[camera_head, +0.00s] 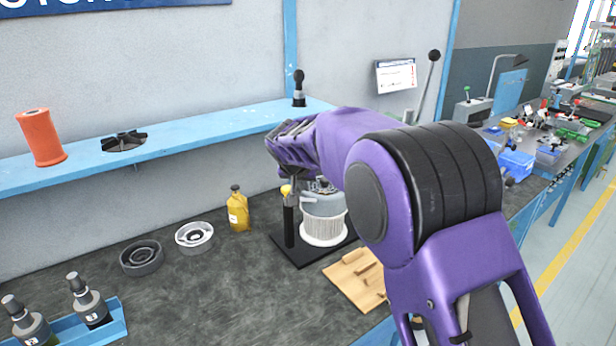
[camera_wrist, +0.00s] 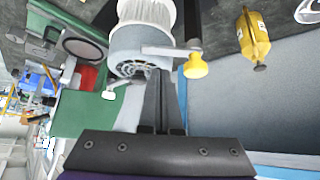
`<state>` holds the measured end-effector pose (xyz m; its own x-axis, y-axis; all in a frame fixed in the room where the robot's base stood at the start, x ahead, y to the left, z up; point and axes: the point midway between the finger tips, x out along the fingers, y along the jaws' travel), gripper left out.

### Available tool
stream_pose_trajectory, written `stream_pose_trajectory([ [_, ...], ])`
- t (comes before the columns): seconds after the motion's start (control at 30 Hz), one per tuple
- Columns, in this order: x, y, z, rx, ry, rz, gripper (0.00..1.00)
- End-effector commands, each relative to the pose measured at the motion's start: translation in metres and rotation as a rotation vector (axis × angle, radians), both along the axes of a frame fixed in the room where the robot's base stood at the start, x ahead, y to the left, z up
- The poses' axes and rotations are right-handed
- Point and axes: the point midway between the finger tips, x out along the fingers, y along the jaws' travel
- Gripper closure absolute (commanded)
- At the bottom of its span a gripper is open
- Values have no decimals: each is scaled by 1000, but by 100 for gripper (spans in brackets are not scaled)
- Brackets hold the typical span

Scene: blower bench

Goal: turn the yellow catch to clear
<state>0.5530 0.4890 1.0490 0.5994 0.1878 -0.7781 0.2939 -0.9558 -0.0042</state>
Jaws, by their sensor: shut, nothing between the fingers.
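The yellow catch (camera_head: 286,190) shows as a small yellow knob beside the blower, near the top of a black upright post. In the wrist view the yellow catch (camera_wrist: 196,66) is at the end of a pale lever reaching out from the blower's side. The blower (camera_head: 323,205) has a grey upper body over a white ribbed drum; it also shows in the wrist view (camera_wrist: 138,48). My gripper (camera_wrist: 160,78) is shut and empty. Its tips appear close to the blower's vaned face, left of the yellow knob. I cannot tell if they touch. My arm hides part of the blower.
The blower stands on a black base plate (camera_head: 287,250). A yellow bottle (camera_head: 238,210), two round parts (camera_head: 194,236) and a wooden board (camera_head: 355,278) are on the bench. A blue shelf (camera_head: 200,128) runs above. The bench's front middle is clear.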

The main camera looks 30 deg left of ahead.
Motion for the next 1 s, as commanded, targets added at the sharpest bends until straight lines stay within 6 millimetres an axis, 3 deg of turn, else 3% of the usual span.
stream_pose_trajectory([
  [0.1, 13, 3, -19, -4, 4, -1, 100],
  [0.3, 25, 8, -34, -3, 1, 1, 100],
  [1.0, 25, 8, -39, -2, -1, -42, 100],
])
